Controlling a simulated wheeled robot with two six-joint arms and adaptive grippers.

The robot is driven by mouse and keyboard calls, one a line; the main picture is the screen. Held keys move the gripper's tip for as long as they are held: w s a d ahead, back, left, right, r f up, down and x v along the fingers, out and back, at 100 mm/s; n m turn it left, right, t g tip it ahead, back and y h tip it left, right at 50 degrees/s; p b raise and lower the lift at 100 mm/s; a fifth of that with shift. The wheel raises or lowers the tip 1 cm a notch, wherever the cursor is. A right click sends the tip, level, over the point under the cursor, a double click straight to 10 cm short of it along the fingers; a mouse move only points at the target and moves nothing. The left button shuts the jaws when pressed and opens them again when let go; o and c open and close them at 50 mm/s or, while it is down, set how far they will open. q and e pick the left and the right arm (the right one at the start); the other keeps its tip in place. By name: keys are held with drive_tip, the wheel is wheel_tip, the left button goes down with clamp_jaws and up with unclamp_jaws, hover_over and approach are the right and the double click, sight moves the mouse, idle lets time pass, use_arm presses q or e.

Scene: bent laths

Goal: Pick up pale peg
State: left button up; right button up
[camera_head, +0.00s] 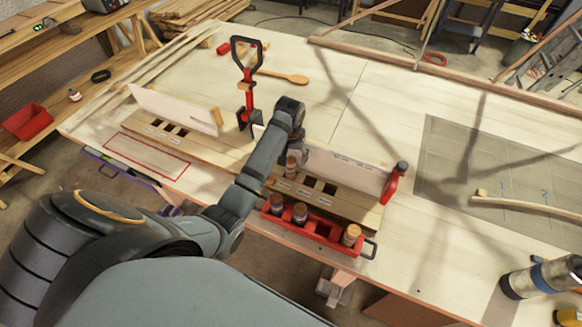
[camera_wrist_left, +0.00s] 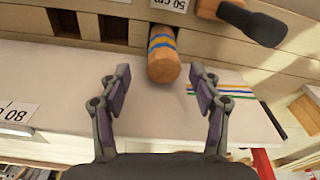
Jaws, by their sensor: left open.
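A light-wood peg with blue and yellow bands (camera_wrist_left: 163,55) shows in the left wrist view, at the slotted board, ahead of and between my open left fingers (camera_wrist_left: 158,95). They do not touch it. In the head view a peg (camera_head: 293,163) at the board beside my left arm appears to be the same one. My left gripper (camera_head: 297,135) is close above it there, partly hidden by my arm. Several more pegs are in the red tray, among them a light-topped one (camera_head: 351,235) at its right end. I cannot tell for certain which peg is called pale.
The slotted board (camera_head: 350,208) has dark holes and a white upright panel (camera_head: 345,172) behind it. The red tray (camera_head: 325,232) stands in front. A metal flask (camera_head: 540,278) lies at the right.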

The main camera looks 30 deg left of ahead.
sight(290, 160)
use_arm(q)
drive_tip(key=shift+s+a+f+p, duration=0.1)
drive_tip(key=shift+f+p, duration=0.1)
drive_tip(key=shift+f, duration=0.4)
drive_tip(key=shift+s+a+f+p, duration=0.1)
drive_tip(key=shift+f+p, duration=0.05)
drive_tip(key=shift+f, duration=0.4)
drive_tip(key=shift+w+f, duration=0.2)
drive_tip(key=shift+f, duration=0.3)
drive_tip(key=c, duration=1.3)
use_arm(e)
drive_tip(key=shift+s+d+r, duration=0.25)
drive_tip(key=shift+s+r, duration=0.45)
drive_tip(key=shift+s, duration=0.3)
use_arm(q)
drive_tip(key=shift+r, duration=0.1)
